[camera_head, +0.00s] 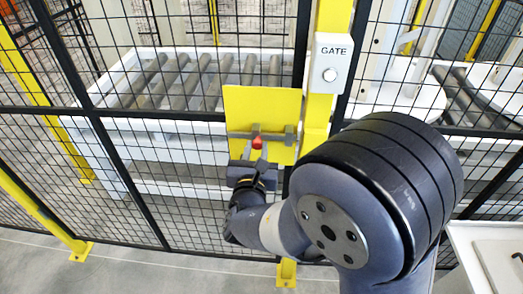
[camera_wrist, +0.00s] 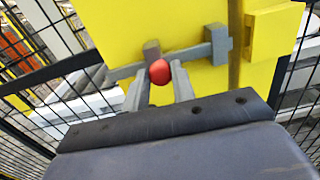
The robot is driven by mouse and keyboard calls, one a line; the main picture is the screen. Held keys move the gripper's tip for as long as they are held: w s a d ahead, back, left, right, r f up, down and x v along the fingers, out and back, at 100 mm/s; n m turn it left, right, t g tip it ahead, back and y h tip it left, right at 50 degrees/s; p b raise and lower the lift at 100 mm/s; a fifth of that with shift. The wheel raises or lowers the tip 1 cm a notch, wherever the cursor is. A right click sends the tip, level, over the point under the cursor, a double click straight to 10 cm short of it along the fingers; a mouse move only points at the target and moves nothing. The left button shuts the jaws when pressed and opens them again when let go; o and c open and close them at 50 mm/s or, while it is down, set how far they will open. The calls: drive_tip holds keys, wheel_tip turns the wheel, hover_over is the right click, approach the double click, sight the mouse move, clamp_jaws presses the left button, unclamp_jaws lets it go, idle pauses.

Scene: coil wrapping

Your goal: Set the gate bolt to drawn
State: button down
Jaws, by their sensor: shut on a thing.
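The gate bolt is a grey bar (camera_wrist: 190,53) lying across a yellow plate (camera_head: 262,103) on the mesh gate. Its red knob (camera_head: 256,142) also shows in the wrist view (camera_wrist: 160,71). The bar passes grey brackets, one behind the knob (camera_wrist: 152,48) and one at the right (camera_wrist: 217,43). In the wrist view I see no bar between the right bracket and the yellow block (camera_wrist: 271,28) on the post. My gripper (camera_head: 257,156) is shut on the red knob, with one finger on each side of it in the wrist view (camera_wrist: 161,84). The contact itself is partly hidden.
A white box marked GATE (camera_head: 331,65) with a round button is on the yellow post (camera_head: 318,112), right of the plate. Black mesh fence surrounds it. A roller conveyor (camera_head: 195,80) stands behind the mesh. A white surface (camera_head: 470,240) is at the lower right.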

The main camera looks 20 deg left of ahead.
drive_tip(key=shift+a, duration=0.15)
drive_tip(key=c, duration=1.2)
unclamp_jaws()
drive_tip(key=shift+s, duration=0.1)
drive_tip(key=b+v, duration=0.2)
drive_tip(key=v, duration=0.8)
drive_tip(key=shift+s, duration=0.35)
drive_tip(key=p+x, duration=0.2)
drive_tip(key=x, duration=0.9)
drive_tip(key=shift+d, duration=0.6)
